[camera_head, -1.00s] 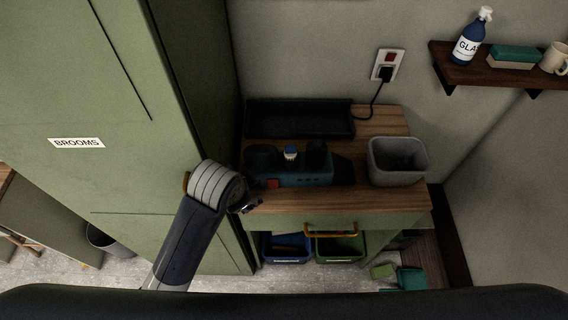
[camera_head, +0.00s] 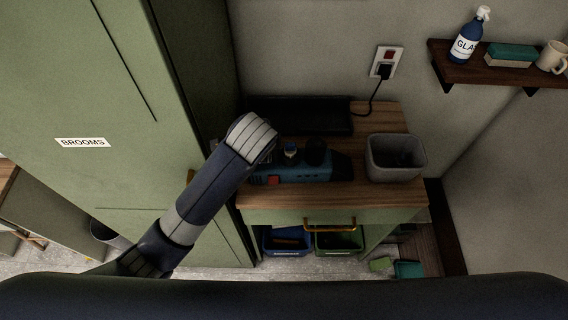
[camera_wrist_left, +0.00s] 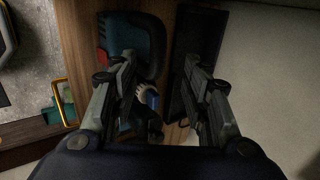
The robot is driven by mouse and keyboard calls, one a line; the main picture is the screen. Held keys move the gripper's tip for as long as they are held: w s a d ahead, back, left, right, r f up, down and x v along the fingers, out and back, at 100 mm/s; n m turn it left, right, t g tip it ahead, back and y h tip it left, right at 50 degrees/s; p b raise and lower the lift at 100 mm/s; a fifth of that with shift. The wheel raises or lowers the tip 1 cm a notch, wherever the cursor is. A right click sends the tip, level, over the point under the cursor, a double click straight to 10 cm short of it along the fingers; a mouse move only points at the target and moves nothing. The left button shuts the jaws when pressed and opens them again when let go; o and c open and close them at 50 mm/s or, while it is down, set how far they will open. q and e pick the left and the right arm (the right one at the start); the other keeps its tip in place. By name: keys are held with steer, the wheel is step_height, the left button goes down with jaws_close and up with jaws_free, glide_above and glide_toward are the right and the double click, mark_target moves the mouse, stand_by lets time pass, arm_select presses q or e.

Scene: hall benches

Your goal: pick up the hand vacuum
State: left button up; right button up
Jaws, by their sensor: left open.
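The hand vacuum, a dark teal body with a red patch (camera_head: 300,174), lies on the wooden bench top (camera_head: 350,196). My left arm reaches over its left end and covers part of it in the head view. In the left wrist view the vacuum (camera_wrist_left: 125,35) lies below and around the left finger. My left gripper (camera_wrist_left: 160,66) is open, its fingers apart above the bench, with nothing seen held between them. My right gripper is out of view.
A black tray (camera_head: 318,116) lies along the wall behind the vacuum. A grey bin (camera_head: 396,172) stands at the bench's right end. A tall green cabinet (camera_head: 110,190) closes off the left side. A socket with a plugged cable (camera_head: 387,65) is on the wall.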

arm_select(q)
steer(key=p+x, duration=0.1)
steer(key=x, duration=0.3)
steer(key=shift+s+d+f+p, duration=0.1)
steer(key=shift+s+d+p, duration=0.05)
steer(key=shift+p, duration=0.15)
steer(key=shift+w+f, duration=0.25)
steer(key=shift+f, duration=0.15)
jaws_close()
steer(key=shift+w+r, duration=0.1)
steer(key=shift+r, duration=0.1)
